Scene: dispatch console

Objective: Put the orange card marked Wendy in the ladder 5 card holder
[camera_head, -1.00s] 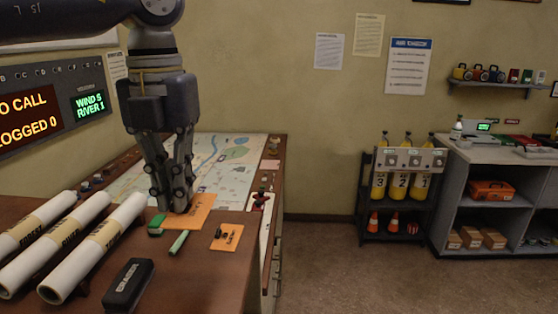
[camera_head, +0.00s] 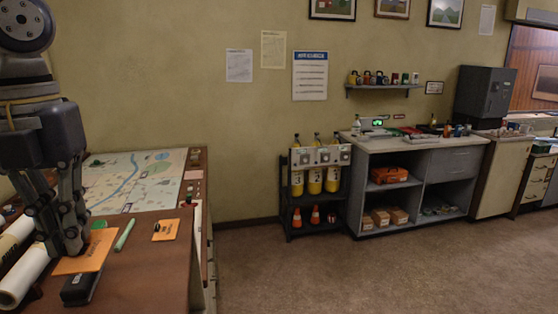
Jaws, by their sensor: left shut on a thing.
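My left gripper (camera_head: 70,244) is shut on an orange card (camera_head: 86,259), low over the brown desk (camera_head: 135,275) at the left of the head view. The fingers cover part of the card, and I cannot read its name. A second orange card (camera_head: 166,231) with a small dark thing on it lies on the desk farther right; its writing is too small to read. I cannot make out a ladder 5 card holder. My right gripper is not in view.
A black eraser (camera_head: 82,287) lies just in front of the held card. A green stick (camera_head: 124,235), a green piece (camera_head: 98,225) and white rolled tubes (camera_head: 22,275) are nearby. A map table (camera_head: 130,180) stands behind. Open floor (camera_head: 330,270) lies right.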

